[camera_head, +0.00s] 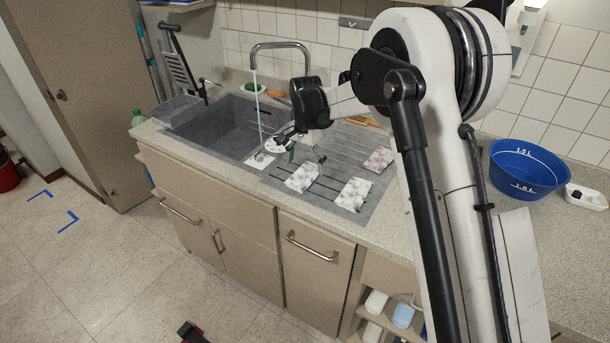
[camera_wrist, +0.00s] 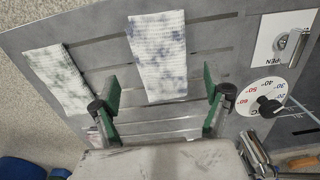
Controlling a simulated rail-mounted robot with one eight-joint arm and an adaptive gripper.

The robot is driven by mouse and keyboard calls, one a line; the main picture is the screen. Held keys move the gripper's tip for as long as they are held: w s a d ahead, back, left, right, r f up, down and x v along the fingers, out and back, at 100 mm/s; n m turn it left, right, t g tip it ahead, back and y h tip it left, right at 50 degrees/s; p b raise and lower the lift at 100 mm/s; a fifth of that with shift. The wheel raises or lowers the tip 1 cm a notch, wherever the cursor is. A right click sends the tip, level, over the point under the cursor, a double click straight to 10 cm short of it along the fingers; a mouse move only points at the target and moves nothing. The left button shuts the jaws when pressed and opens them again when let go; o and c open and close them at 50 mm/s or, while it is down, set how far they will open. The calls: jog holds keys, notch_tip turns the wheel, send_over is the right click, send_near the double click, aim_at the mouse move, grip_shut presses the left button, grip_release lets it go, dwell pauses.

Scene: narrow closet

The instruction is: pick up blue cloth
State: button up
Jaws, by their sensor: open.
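The blue cloth is a white waffle-weave cloth with blue-grey marbling. It lies flat on the grey ribbed drainboard, upper middle in the wrist view (camera_wrist: 158,45) and nearest the basin in the head view (camera_head: 301,178). My gripper (camera_wrist: 161,86) is open and empty, with its green-padded fingers spread to either side of the cloth's near end in the wrist view. In the head view my gripper (camera_head: 307,157) hangs over the drainboard by this cloth. I cannot tell its exact height above the cloth.
A green-marbled cloth (camera_wrist: 56,78) (camera_head: 354,193) and a reddish one (camera_head: 379,159) lie on the drainboard (camera_head: 335,150). A dial plate (camera_wrist: 280,92) is close by. Water runs from the tap (camera_head: 281,46). A blue bucket (camera_head: 527,170) stands on the counter at right.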

aim_at(305, 173)
jog(key=shift+a+f, duration=0.15)
jog(key=shift+f, duration=1.6)
jog(key=c, duration=1.3)
jog(key=shift+c, duration=0.2)
jog(key=shift+r, duration=0.15)
